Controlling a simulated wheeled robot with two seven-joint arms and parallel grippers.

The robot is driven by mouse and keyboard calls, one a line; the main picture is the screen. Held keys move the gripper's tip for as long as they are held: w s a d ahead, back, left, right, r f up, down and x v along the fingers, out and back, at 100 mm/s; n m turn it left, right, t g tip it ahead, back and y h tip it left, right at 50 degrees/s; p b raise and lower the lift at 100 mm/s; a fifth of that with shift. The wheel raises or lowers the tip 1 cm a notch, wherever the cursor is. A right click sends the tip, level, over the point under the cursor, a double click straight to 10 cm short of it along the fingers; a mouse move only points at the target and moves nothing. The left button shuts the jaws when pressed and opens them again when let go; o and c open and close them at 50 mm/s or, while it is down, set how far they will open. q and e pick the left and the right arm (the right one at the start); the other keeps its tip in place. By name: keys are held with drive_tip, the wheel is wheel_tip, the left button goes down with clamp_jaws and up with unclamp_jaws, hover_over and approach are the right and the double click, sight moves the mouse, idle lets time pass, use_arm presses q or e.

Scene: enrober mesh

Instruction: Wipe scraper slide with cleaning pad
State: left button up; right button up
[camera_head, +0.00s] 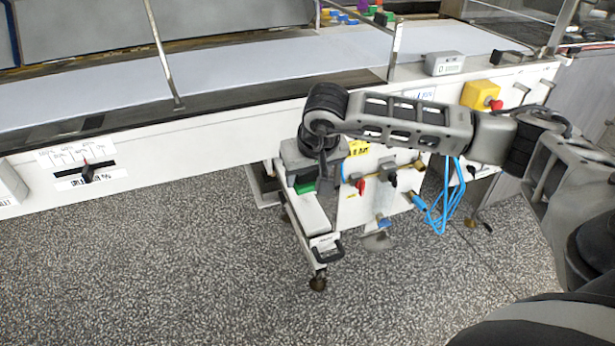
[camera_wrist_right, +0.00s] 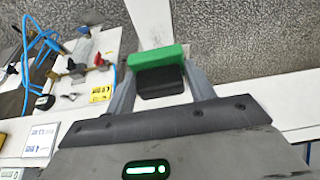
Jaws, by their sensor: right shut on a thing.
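My right gripper (camera_head: 308,180) reaches down in front of the machine, shut on the cleaning pad. The pad is a green block (camera_wrist_right: 157,56) with a black part between the grey fingers (camera_wrist_right: 160,80). In the head view only a small green piece of the pad (camera_head: 304,188) shows under the gripper. A white bar with a black handle at its near end (camera_head: 316,222), which looks like the scraper slide, sticks out from the machine below the pad. In the wrist view a white bar (camera_wrist_right: 150,22) lies beyond the pad. I cannot tell whether they touch. My left gripper is not in view.
The conveyor (camera_head: 240,72) runs along the back. Right of the bar are a panel with red and black valve handles (camera_head: 361,186) and a hanging blue hose (camera_head: 445,210). A black lever (camera_head: 88,172) sits on the front left. The speckled floor (camera_head: 150,270) in front is clear.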

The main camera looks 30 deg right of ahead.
drive_tip(key=shift+r, duration=0.35)
drive_tip(key=shift+r+p, duration=0.85)
drive_tip(key=shift+r, duration=0.65)
